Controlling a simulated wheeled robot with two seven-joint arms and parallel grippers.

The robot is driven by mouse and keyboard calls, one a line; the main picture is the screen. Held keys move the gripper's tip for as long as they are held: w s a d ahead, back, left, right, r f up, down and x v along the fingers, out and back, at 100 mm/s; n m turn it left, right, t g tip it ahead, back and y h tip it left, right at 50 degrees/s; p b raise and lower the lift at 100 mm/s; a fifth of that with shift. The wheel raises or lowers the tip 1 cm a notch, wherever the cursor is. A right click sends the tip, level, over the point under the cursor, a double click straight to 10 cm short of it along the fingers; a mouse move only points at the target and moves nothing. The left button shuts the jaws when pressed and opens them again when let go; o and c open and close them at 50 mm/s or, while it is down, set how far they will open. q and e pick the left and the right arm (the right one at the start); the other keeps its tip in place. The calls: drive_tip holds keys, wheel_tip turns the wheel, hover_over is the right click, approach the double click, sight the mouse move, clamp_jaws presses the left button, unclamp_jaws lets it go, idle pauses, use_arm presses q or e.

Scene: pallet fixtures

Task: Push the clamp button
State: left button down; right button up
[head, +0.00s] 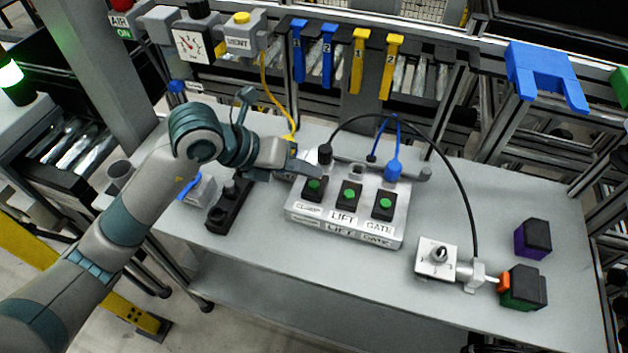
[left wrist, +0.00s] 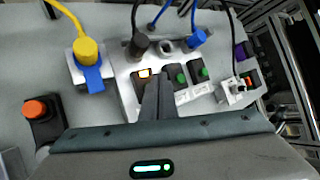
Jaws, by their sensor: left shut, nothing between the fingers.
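The grey control box (head: 345,219) stands on the table with three black button units labelled CLAMP, LIFT and GATE. The clamp button (head: 314,185) is the leftmost green one; the lift button (head: 349,195) and gate button (head: 385,203) are to its right. My left gripper (head: 318,172) is shut and empty, its tips just behind and above the clamp unit. In the left wrist view the closed fingers (left wrist: 156,84) partly cover the clamp unit (left wrist: 143,82), which shows a pale orange-edged patch. I cannot tell whether the tips touch it. My right gripper is not in view.
Black and blue plugs (head: 393,170) with cables stand at the box's back edge. A black unit (head: 228,207) with an orange-red button (left wrist: 36,108) is left of the box. A knob box (head: 436,258) and dark blocks (head: 533,238) lie right.

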use_arm(q)
drive_tip(key=shift+r+p, duration=1.35)
drive_tip(key=shift+r, duration=0.95)
drive_tip(key=shift+s, duration=0.1)
